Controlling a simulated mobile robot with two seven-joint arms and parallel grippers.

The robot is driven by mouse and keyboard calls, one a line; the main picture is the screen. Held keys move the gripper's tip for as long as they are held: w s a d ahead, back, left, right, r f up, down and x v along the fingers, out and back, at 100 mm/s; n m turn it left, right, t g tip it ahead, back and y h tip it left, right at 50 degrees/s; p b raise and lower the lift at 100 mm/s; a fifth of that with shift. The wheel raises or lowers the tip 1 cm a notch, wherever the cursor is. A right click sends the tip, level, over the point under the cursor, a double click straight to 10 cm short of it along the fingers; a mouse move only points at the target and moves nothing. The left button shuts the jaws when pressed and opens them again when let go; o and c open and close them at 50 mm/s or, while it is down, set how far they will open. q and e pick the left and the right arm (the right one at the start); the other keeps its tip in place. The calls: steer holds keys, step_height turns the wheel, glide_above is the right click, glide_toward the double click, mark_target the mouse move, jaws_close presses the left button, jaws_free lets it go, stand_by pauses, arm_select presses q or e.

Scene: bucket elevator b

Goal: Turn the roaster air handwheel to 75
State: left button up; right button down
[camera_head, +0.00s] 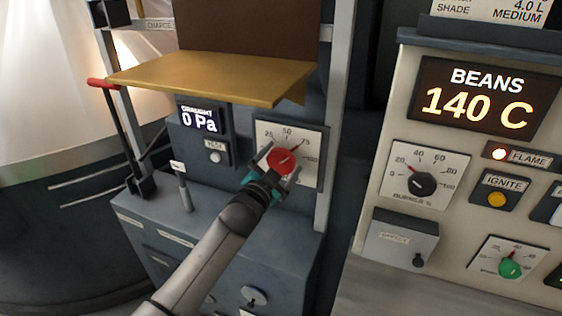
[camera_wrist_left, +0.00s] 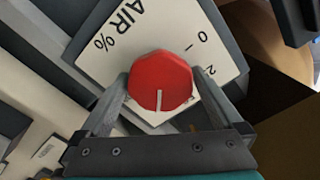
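The red air handwheel (camera_head: 281,160) sits on a white dial plate (camera_head: 309,163) marked 25, 50, 75 and 100. In the head view a thin red pointer runs from it up and right, toward about the 75 mark. My left gripper (camera_head: 273,173) reaches it from below left. In the left wrist view the red handwheel (camera_wrist_left: 161,80) lies between the fingertips of my left gripper (camera_wrist_left: 160,82), which appear to touch it on both sides. A white line on its face points toward the palm. My right gripper is not in view.
A wooden shelf (camera_head: 215,75) juts out above the dial. The draught display (camera_head: 199,119) reads 0 Pa. A red-ended lever (camera_head: 101,83) stands to the left. A beige control panel with a BEANS display (camera_head: 484,98) reading 140 C is at the right.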

arm_select(q)
steer(key=v, duration=1.5)
steer(key=shift+s, duration=0.2)
steer(key=s+a+f+n+g+y+b, duration=0.2)
steer(key=s+a+f+b, duration=0.1)
steer(key=f, duration=1.1)
steer(key=s+a+f+n+g+y+b, duration=0.2)
steer(key=s+a+f+g, duration=0.15)
steer(key=f, duration=0.95)
steer(key=s+a+f+n+g+y+b, duration=0.1)
steer(key=s+a+f+g+b, duration=0.2)
steer(key=f, duration=1.1)
steer(key=s+a+f+n+g+b, duration=0.1)
steer(key=s+f+g+b, duration=0.1)
steer(key=s+f, duration=0.6)
steer(key=s+a+f+n+g+y+b, duration=0.1)
steer(key=s+f+n+g+b, duration=0.1)
steer(key=s+f, duration=0.6)
steer(key=s+a+f+n+g+y+b, duration=0.1)
steer(key=s+f, duration=0.7)
steer(key=s, duration=1.1)
steer(key=shift+a+f+g+b, duration=0.25)
steer(key=shift+g+b, duration=0.35)
steer(key=shift+g, duration=0.35)
